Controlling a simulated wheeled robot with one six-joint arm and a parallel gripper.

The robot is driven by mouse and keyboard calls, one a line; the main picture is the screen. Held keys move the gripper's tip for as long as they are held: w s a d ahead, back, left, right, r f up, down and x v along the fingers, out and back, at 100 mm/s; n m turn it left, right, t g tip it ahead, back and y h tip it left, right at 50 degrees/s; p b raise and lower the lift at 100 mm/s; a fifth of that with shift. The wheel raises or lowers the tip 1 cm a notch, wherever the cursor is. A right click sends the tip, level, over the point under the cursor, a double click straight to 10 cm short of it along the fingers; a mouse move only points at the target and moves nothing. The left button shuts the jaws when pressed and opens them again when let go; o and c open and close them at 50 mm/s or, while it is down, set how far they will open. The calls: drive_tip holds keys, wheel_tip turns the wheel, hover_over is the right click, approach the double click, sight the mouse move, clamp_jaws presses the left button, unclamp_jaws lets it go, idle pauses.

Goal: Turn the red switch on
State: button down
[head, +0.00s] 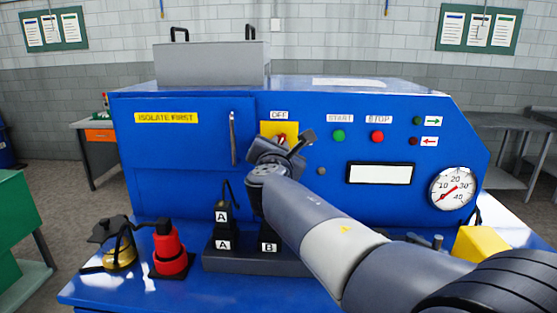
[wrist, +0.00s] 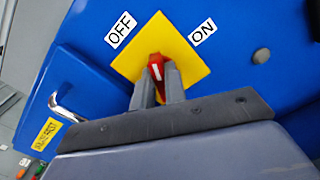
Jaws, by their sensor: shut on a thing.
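The red switch (wrist: 156,68) sits on a square yellow plate (wrist: 185,45) on the blue machine's front. In the wrist view, my gripper (wrist: 158,84) is shut on the red switch, one finger on each side. The OFF label (wrist: 121,29) is at the plate's upper left edge and the ON label (wrist: 203,28) at its upper right edge. The switch's white mark points up, roughly between the two labels. In the head view, my gripper (head: 284,146) covers most of the switch and hides ON; the OFF label (head: 279,115) shows above the plate.
Right of the switch are a green START button (head: 339,136), a red STOP button (head: 377,137) and a gauge (head: 453,188). A door handle (head: 233,138) stands out just left. Below are black blocks marked A and B (head: 240,262) and a red-and-black device (head: 170,250).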

drive_tip(key=shift+d+f+m+b, duration=0.1)
drive_tip(key=shift+f+m+b, duration=0.1)
drive_tip(key=shift+m+b, duration=2.8)
drive_tip(key=shift+d+f+m+b, duration=0.1)
drive_tip(key=shift+f+m+b, duration=0.05)
drive_tip(key=shift+m+b, duration=2.8)
drive_tip(key=shift+m+p, duration=0.3)
drive_tip(key=shift+m, duration=0.15)
drive_tip(key=c, duration=1.4)
unclamp_jaws()
drive_tip(key=shift+c, duration=0.2)
drive_tip(key=shift+r, duration=0.1)
drive_tip(key=shift+s, duration=0.1)
